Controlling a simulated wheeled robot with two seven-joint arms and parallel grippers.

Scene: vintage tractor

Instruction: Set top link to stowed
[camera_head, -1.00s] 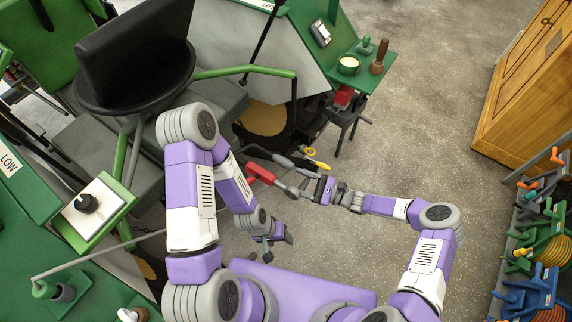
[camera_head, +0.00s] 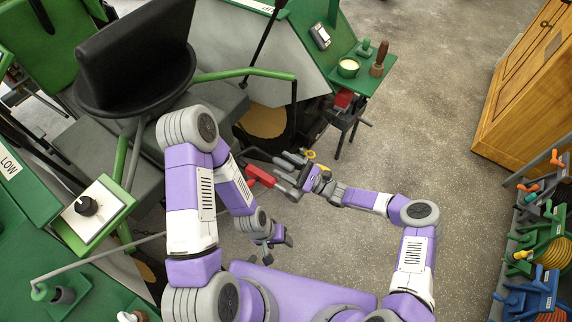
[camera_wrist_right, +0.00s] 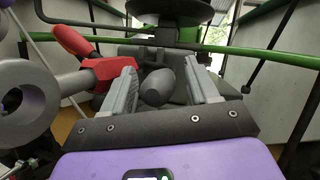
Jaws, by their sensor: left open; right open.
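The top link shows as a red body (camera_head: 260,175) with grey ends, low behind the tractor; its red part (camera_wrist_right: 105,72) and large grey eye (camera_wrist_right: 22,100) fill the left of the right wrist view. My right gripper (camera_head: 287,168) is open beside the link, pointing toward the tractor. In the right wrist view its two fingers (camera_wrist_right: 162,88) stand apart, with a grey rounded knob (camera_wrist_right: 157,88) showing between them; I cannot tell whether they touch it. My left gripper (camera_head: 276,250) is open and empty, lower down, away from the link.
The black tractor seat (camera_head: 135,75) and green rail (camera_head: 245,71) lie above and left. A green shelf (camera_head: 366,85) holds a cup and handled tools. A wooden cabinet (camera_head: 525,85) and hose reels (camera_head: 545,255) stand at right. Open floor (camera_head: 425,110) lies between.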

